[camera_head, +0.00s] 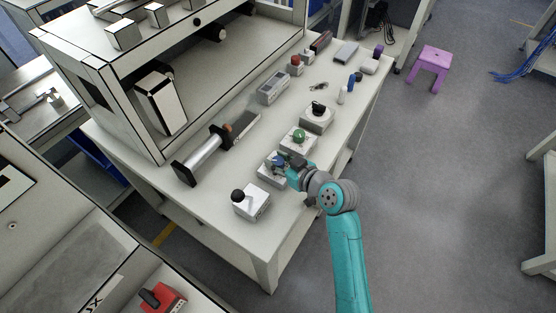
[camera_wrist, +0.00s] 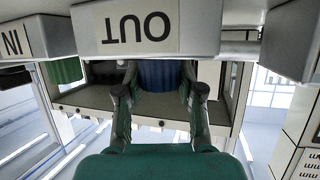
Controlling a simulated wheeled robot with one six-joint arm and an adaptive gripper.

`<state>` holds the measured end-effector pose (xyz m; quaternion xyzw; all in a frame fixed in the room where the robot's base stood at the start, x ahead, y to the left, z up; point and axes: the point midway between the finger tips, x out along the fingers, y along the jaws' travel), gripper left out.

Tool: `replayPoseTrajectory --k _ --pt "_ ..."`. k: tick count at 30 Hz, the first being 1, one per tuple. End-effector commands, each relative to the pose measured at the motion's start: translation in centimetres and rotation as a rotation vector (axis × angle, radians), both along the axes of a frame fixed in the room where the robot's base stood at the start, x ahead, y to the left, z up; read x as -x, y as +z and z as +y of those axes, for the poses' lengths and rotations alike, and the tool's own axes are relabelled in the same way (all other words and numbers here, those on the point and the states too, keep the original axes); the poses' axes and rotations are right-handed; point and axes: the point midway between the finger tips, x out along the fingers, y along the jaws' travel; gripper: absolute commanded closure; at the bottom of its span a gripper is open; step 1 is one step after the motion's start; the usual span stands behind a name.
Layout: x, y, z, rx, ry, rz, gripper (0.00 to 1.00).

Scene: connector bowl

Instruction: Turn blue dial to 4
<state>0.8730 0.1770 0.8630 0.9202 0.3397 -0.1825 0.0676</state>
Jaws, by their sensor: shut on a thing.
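The blue dial (camera_head: 278,160) sits on a light box (camera_head: 266,176) on the workbench. My gripper (camera_head: 285,164) reaches it from the right and is shut on it. In the wrist view, which is upside down, the ribbed blue dial (camera_wrist: 161,76) shows between the two fingers of my gripper (camera_wrist: 160,92). The light box above it there (camera_wrist: 140,28) carries the label "OUT". No numbers or pointer on the dial can be read, so its setting cannot be told.
A green dial (camera_head: 299,134) on its own box stands just behind. A box with a black knob (camera_head: 238,195) stands in front. A box with a black top (camera_head: 317,112) is farther back. A grey cylinder device (camera_head: 205,155) lies to the left. The bench's front corner (camera_head: 262,235) is clear.

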Motion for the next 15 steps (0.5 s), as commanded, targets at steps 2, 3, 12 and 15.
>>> replayPoseTrajectory --k 2,3,12,15 --pt "0.04 -0.04 0.06 0.000 -0.017 0.001 0.98" --pt "0.02 -0.04 0.02 0.001 -0.024 0.001 0.98" --pt "-0.02 -0.03 -0.03 0.000 -0.038 0.001 0.98" --pt "-0.03 -0.04 -0.03 0.000 -0.038 0.001 0.98"
